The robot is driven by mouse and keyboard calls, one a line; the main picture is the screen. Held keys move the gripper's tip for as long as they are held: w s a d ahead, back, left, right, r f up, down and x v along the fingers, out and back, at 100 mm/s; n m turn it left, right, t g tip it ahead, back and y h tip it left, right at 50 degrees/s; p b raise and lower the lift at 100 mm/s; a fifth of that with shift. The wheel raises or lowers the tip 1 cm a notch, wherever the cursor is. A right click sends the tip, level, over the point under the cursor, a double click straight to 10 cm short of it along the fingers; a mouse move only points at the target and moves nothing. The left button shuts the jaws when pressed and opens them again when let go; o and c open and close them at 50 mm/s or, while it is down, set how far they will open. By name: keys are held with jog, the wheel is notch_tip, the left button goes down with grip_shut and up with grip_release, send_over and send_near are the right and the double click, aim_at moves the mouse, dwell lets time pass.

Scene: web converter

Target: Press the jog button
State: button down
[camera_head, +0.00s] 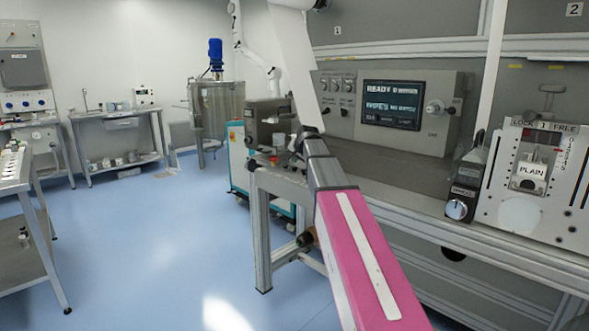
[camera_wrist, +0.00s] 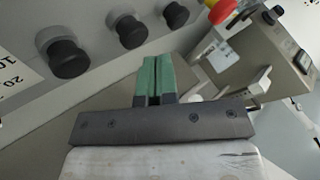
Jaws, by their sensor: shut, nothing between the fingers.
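My gripper (camera_wrist: 157,80) is in the wrist view, its two green fingers shut together with nothing between them. The fingertips point at a grey panel bearing a row of black round knobs or buttons: a near one (camera_wrist: 68,57), a middle one (camera_wrist: 130,31) and a far one (camera_wrist: 175,14). The fingers are apart from these in the picture; the gap in depth is unclear. I cannot tell which control is the jog button. In the head view my arm reaches over the bench and its links hide the gripper's end.
A red mushroom button on yellow (camera_wrist: 220,10) lies beyond the fingers. In the head view, a control console (camera_head: 440,95) with a lit screen (camera_head: 391,105) stands on the bench.

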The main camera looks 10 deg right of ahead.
jog(key=shift+f, duration=0.4)
